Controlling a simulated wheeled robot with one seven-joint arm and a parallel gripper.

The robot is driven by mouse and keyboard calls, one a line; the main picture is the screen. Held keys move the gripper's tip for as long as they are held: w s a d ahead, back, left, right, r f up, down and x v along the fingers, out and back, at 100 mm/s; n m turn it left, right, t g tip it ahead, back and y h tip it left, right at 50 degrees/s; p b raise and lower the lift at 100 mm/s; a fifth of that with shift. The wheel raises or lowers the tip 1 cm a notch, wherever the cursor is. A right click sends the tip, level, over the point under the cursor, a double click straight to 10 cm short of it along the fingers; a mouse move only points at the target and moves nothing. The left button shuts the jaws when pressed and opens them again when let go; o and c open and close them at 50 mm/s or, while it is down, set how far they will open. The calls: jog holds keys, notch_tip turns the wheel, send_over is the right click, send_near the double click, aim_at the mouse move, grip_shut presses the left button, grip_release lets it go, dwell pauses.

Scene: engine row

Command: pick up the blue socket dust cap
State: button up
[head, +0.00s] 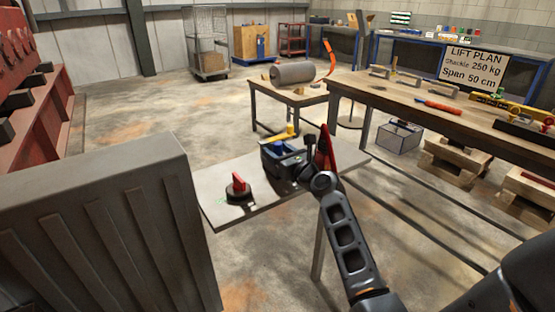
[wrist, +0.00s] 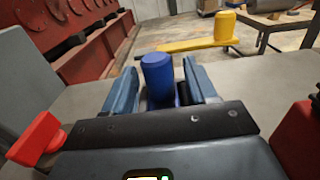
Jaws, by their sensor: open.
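The blue socket dust cap (wrist: 158,76) is an upright rounded cylinder in the middle of the wrist view. My gripper (wrist: 160,72) is open, with one grey-blue finger to the left of the cap and one to the right. Small gaps show between the cap and both fingers at the top; the cap's lower part is hidden behind the gripper body, so I cannot tell about contact there. In the head view my gripper (head: 282,156) is low over the small grey table (head: 222,212), and I cannot clearly make out the blue cap there.
A red rotary knob (head: 238,186) stands on the table to the left. A yellow cap (head: 290,131) on a yellow base is just beyond my gripper. A red upright piece (head: 325,150) is close on the right. A large grey cabinet (head: 110,220) fills the near left.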

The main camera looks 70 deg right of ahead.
jog(key=shift+w, duration=0.1)
jog(key=c, duration=1)
jog(key=shift+c, duration=0.2)
